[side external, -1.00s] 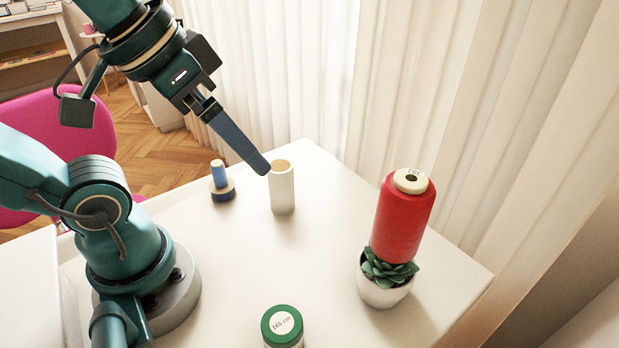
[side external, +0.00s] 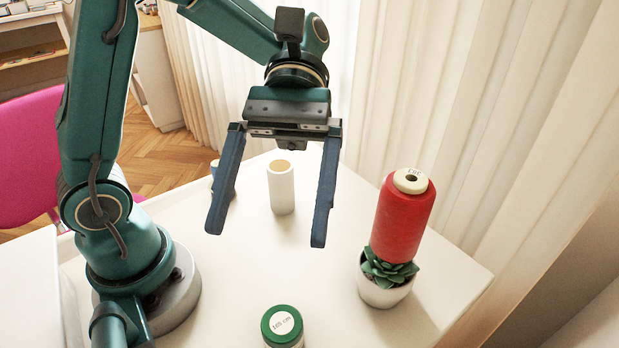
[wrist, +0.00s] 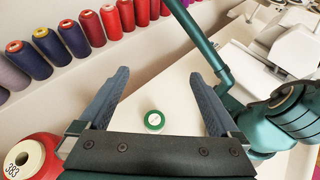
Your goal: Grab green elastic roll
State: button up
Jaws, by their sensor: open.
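The green elastic roll (side external: 282,324) stands on the white table at the bottom of the side view, with a round white label on its top. In the wrist view the green elastic roll (wrist: 154,120) lies between and beyond the fingers, seen from above. My gripper (side external: 268,240) is open and empty, with its fingers spread wide and pointing down. It is apart from the roll, above and behind it in the side view. In the wrist view my gripper (wrist: 163,72) shows both fingers with nothing between them touching.
A white cylinder (side external: 281,188) and a partly hidden blue spool (side external: 214,167) stand behind the gripper. The table (side external: 235,285) around the roll is clear. Several thread cones line the wrist view's top left.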

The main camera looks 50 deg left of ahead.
aim_at(284, 313)
jog(key=shift+g+h, duration=0.3)
notch_tip(284, 313, down, 18)
jog(key=shift+w+d+r, duration=0.1)
jog(key=shift+d+r, duration=0.05)
jog(key=shift+r, duration=0.1)
jog(key=shift+x, duration=2.55)
jog(key=shift+f, duration=0.1)
jog(key=c, duration=1.4)
jog(key=shift+c, duration=0.2)
